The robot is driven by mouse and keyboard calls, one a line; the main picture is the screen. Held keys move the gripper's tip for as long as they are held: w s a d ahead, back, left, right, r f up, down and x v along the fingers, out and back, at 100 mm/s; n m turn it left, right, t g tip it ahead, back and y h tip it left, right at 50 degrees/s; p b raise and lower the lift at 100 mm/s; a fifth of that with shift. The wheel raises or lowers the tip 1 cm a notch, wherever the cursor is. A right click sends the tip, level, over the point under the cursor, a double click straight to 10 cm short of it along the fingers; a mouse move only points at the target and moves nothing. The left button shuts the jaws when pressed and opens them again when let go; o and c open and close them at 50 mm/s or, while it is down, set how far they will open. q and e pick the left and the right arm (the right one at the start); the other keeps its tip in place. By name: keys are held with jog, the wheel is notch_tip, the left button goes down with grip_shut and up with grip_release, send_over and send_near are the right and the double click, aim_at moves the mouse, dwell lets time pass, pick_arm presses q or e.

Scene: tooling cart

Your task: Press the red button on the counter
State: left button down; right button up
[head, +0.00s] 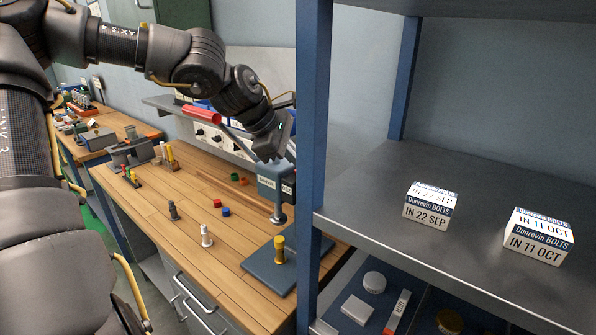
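A small red round piece (217,203) sits on the wooden counter (190,235), beside a similar blue one (226,211). It is too small to tell whether it is a push button. My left arm reaches in from the upper left, over the back of the counter. Its wrist end is by the head of a blue-grey press (271,181), close to the blue shelf post. The fingers of my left gripper cannot be made out there, so its opening is unclear. The red piece lies below and left of that wrist, apart from it. My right gripper is out of view.
The press has a red-handled lever (202,116) and a base plate (262,270) with a yellow peg (279,249). White (206,236) and grey (173,210) pegs stand on the counter. A blue post (311,160) and shelf with boxes (431,204) block the right.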

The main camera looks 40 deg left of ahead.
pick_arm(q)
jog(key=shift+f+b, duration=0.35)
jog(key=shift+b, duration=0.1)
dwell(0.3)
jog(key=shift+r, duration=0.1)
dwell(0.3)
jog(key=shift+r+p, duration=0.35)
jog(key=shift+r, duration=0.4)
jog(key=shift+r+p, duration=1.4)
jog(key=shift+r, duration=1.15)
jog(key=shift+f, duration=0.1)
